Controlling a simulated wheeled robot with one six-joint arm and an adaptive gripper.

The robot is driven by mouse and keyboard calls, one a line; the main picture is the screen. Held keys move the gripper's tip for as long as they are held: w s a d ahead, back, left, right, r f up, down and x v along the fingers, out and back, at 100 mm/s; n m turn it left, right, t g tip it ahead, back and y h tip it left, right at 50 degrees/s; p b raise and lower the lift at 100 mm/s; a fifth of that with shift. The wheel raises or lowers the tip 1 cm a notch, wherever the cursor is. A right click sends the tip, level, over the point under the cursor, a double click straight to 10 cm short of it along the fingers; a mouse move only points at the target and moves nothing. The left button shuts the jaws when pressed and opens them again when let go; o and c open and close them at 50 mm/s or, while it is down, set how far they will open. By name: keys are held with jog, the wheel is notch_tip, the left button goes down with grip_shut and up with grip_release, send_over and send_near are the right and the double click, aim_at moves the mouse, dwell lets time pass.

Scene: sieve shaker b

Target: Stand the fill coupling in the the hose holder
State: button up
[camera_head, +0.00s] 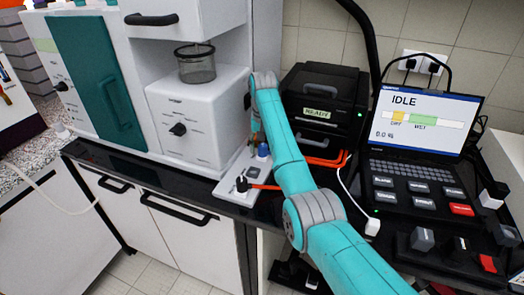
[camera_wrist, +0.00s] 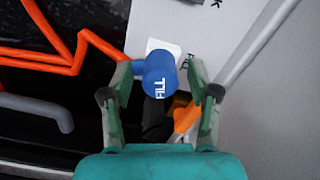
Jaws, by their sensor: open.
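The blue fill coupling (camera_wrist: 158,72), marked FILL, shows in the middle of the wrist view, with a dark hose below it. It is at a small white block (camera_wrist: 161,46) on a white plate (camera_wrist: 205,35). I cannot tell how firmly it sits there. My gripper (camera_wrist: 160,95) is open, with one finger on each side of the coupling. Whether the fingers touch it is unclear. In the head view a small blue part (camera_head: 263,150) shows on the white plate (camera_head: 226,190), which may be the hose holder. My arm hides most of the gripper there.
Orange tubing (camera_wrist: 70,55) and a grey handle (camera_wrist: 38,107) lie left in the wrist view. A black fitting (camera_head: 241,184) stands on the plate's front. A white machine (camera_head: 200,115) is left, a black READY box (camera_head: 322,100) behind, and a laptop (camera_head: 420,120) right.

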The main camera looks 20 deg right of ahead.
aim_at(263, 144)
jog(key=shift+f, duration=0.4)
dwell(0.8)
grip_shut()
jog(key=shift+r, duration=0.2)
jog(key=shift+r, duration=2.75)
jog(key=shift+r, duration=0.2)
jog(key=shift+r, duration=1.4)
